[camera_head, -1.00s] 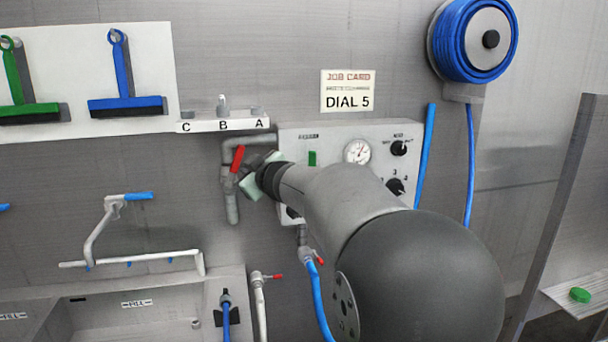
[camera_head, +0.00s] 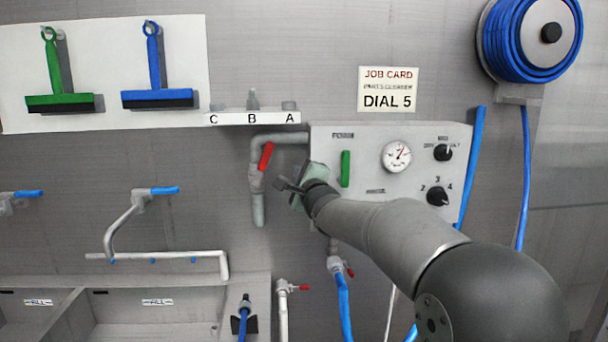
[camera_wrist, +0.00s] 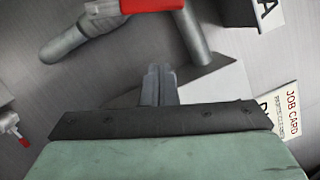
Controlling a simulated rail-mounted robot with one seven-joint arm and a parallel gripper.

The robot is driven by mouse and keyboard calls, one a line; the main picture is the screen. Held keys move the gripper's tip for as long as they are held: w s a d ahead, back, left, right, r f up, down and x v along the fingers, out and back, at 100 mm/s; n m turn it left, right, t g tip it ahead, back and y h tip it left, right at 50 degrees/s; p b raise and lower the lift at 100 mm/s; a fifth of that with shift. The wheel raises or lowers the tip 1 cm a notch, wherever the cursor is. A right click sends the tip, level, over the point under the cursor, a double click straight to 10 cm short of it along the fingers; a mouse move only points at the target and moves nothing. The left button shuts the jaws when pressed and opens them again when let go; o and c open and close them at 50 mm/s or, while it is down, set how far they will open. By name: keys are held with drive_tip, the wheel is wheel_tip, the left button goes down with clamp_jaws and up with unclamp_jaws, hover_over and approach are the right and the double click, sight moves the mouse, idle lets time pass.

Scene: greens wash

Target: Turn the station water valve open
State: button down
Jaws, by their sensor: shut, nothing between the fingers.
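The station water valve has a red lever handle (camera_head: 266,157) on a grey pipe (camera_head: 257,185) that bends into the left side of the control panel. The lever stands tilted, close to the line of the vertical pipe. My gripper (camera_head: 281,184) is just right of and below the lever, apart from it, with its fingers pointing left. In the wrist view the shut, empty fingers (camera_wrist: 158,82) show beyond the pale green gripper body. The red lever (camera_wrist: 140,5) and pipe (camera_wrist: 80,35) lie ahead of them at the top of that view.
The control panel (camera_head: 330,140) has a gauge (camera_head: 397,156), black dials (camera_head: 437,196) and a green handle (camera_head: 346,168). A labelled shelf (camera_head: 255,118) is above the pipe. A job card (camera_head: 388,89) reads DIAL 5. Small red-handled taps (camera_head: 303,288) are below. A hose reel (camera_head: 532,35) hangs upper right.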

sight(263, 165)
drive_tip(key=w+a+r+p, duration=0.2)
drive_tip(key=w+a, duration=0.2)
drive_tip(key=a, duration=0.1)
drive_tip(key=shift+w, duration=0.15)
